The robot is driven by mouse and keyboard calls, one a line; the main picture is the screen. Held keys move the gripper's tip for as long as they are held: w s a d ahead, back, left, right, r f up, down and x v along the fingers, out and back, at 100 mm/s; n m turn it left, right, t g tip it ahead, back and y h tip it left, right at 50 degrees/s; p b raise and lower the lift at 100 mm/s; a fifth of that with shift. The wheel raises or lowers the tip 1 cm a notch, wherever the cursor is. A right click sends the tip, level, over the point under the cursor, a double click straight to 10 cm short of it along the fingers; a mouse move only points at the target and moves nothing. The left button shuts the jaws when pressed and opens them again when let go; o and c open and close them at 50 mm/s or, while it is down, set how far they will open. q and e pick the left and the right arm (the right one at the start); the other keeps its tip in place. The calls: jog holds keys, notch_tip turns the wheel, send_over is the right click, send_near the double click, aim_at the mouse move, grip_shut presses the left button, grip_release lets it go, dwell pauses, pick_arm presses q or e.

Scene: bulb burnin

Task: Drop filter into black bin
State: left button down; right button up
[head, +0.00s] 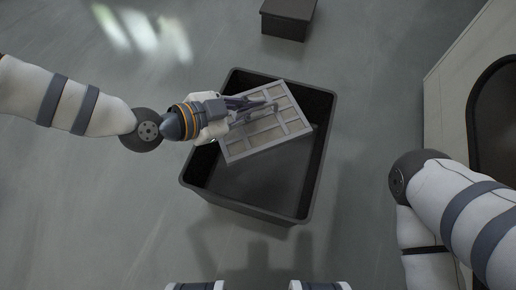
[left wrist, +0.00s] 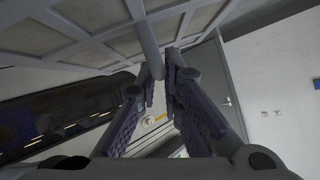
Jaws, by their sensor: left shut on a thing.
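The filter (head: 288,118) is a flat grey-framed panel with a grid of beige cells and a handle. In the head view it is tilted over the upper part of the black bin (head: 191,185). My left gripper (head: 270,108) is shut on the filter's handle. In the left wrist view, the fingers (left wrist: 160,85) close around the bar of the handle, and the filter's frame (left wrist: 80,30) fills the upper left. The bin is open-topped, and the part of its floor that shows is empty. My right gripper is not in view; only my right arm shows at the right.
A small dark box (head: 287,20) stands on the floor beyond the bin. A pale cabinet or counter (head: 440,110) with a dark rounded opening is at the right edge. The grey floor (head: 90,215) around the bin is clear.

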pick_arm(q)
jog(key=shift+f, duration=0.45)
jog(key=shift+r, duration=0.1)
jog(key=c, duration=1.7)
grip_release()
jog(key=shift+o, duration=0.2)
jog(key=v, duration=1.2)
